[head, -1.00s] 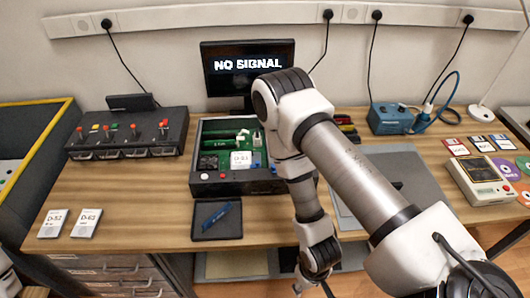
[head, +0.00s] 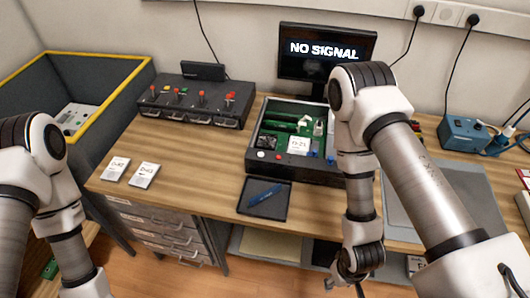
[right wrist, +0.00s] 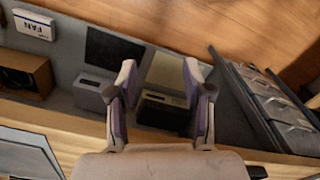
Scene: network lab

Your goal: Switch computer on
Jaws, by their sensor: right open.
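The computer is an open dark case (head: 325,171) with a green board inside, on the table under the monitor (head: 327,57), which reads "NO SIGNAL".
A black tray (head: 250,208) with a blue tool lies in front of the case. A switch panel (head: 195,117) and two white cards (head: 116,168) are to the left. Drawers (head: 165,240) are below. The shelf holds a FAN box (right wrist: 33,24). A blue device (head: 466,133) stands right.

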